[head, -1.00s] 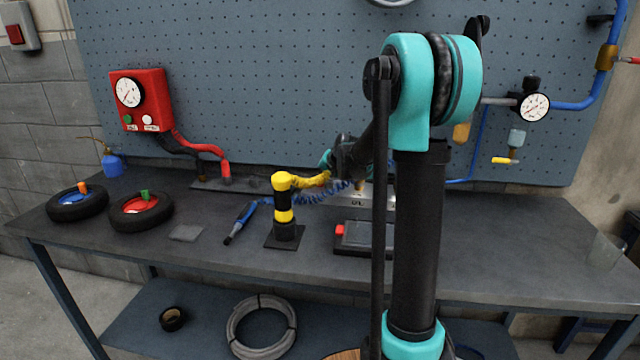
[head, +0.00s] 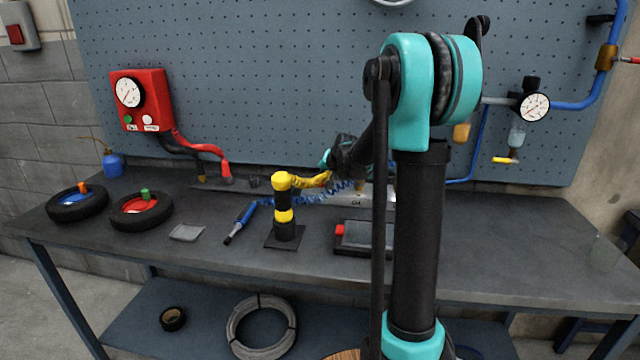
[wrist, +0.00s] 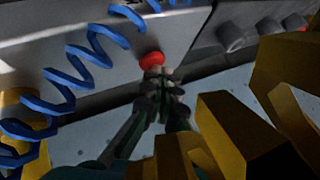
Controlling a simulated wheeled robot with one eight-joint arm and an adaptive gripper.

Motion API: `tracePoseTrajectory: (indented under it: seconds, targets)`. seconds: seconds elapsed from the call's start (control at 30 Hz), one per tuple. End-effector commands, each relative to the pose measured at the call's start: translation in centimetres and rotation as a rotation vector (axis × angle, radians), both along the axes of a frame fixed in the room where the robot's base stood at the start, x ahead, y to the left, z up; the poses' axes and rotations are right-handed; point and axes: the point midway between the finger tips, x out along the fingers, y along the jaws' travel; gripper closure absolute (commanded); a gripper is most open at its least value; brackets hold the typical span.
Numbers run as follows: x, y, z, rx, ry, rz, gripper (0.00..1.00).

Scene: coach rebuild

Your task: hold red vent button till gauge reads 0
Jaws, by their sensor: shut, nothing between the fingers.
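The red vent button (wrist: 152,60) is a small round red cap on a pale panel in the wrist view. My gripper (wrist: 161,78) is shut and empty, its dark fingertips right at the button's lower edge; I cannot tell whether they press it. In the head view my gripper's wrist (head: 343,155) is over the back of the bench, with the fingertips and button hard to make out. A round gauge (head: 535,107) sits on the blue pipe at right, and another gauge (head: 128,92) is on the red wall box (head: 153,106). Both are too small to read.
A coiled blue hose (wrist: 75,75) runs left of my fingers. A yellow and black post (head: 284,215) stands close by on the bench, and yellow parts (wrist: 240,135) crowd the wrist view's right. Two small wheels (head: 78,204) lie at left.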

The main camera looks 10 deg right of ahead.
Motion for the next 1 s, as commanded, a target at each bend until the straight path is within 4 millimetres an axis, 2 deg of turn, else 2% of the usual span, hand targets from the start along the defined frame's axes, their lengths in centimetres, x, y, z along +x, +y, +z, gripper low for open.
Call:
tracePoseTrajectory:
  seconds: [0.27, 0.63, 1.0]
  targets:
    - [0.0, 0.0, 0.2, 0.000, 0.000, 0.000, 1.00]
    - [0.0, 0.0, 1.9, 0.000, 0.000, 0.000, 1.00]
    - [0.0, 0.0, 2.2, 0.000, 0.000, 0.000, 1.00]
